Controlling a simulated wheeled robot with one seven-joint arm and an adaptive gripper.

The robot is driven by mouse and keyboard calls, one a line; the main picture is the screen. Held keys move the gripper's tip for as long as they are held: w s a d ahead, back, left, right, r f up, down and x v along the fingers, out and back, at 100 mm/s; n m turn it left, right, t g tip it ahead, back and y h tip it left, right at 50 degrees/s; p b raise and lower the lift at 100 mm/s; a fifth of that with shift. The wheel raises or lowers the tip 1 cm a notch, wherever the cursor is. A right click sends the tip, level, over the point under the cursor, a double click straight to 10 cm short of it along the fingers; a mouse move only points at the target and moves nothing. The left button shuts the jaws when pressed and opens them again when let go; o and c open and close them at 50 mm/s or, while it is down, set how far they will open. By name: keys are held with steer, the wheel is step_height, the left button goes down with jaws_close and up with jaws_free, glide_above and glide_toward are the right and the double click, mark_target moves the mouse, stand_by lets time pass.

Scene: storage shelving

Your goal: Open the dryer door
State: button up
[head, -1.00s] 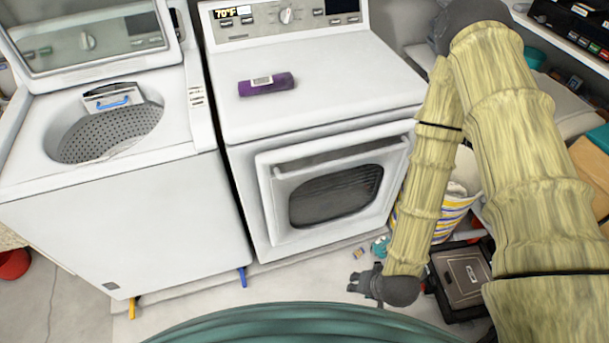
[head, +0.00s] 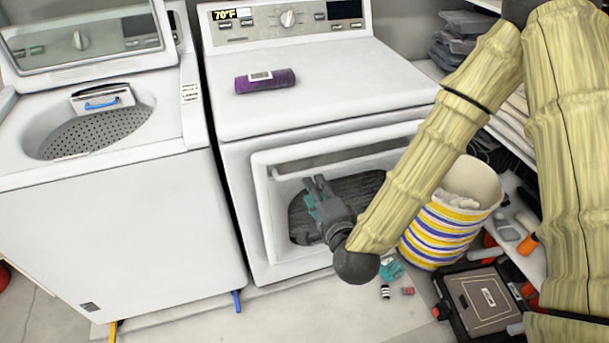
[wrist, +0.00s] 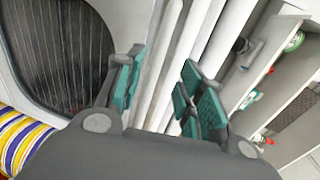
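The white dryer door (head: 264,215) with its dark window shows in the head view on the front of the dryer (head: 310,95), and it looks shut. A white bar-like handle edge runs along its upper part. My gripper (head: 314,188) is in front of the window, just below that bar, and hides part of the glass. In the wrist view my gripper (wrist: 162,88) is open, its two teal-padded fingers apart. White ridges of the door and dryer front (wrist: 165,60) show between and beyond the fingers; I cannot tell whether they touch. The dark window fills the left of that view.
A washer (head: 110,220) with a raised lid stands left of the dryer. A purple roll (head: 265,81) lies on the dryer. A striped basket (head: 445,225), a dark case (head: 478,298) and small items crowd the floor at right. Shelves stand farther right.

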mark_target(306, 175)
steer(key=p+x, duration=0.1)
steer(key=x, duration=0.8)
jaws_close()
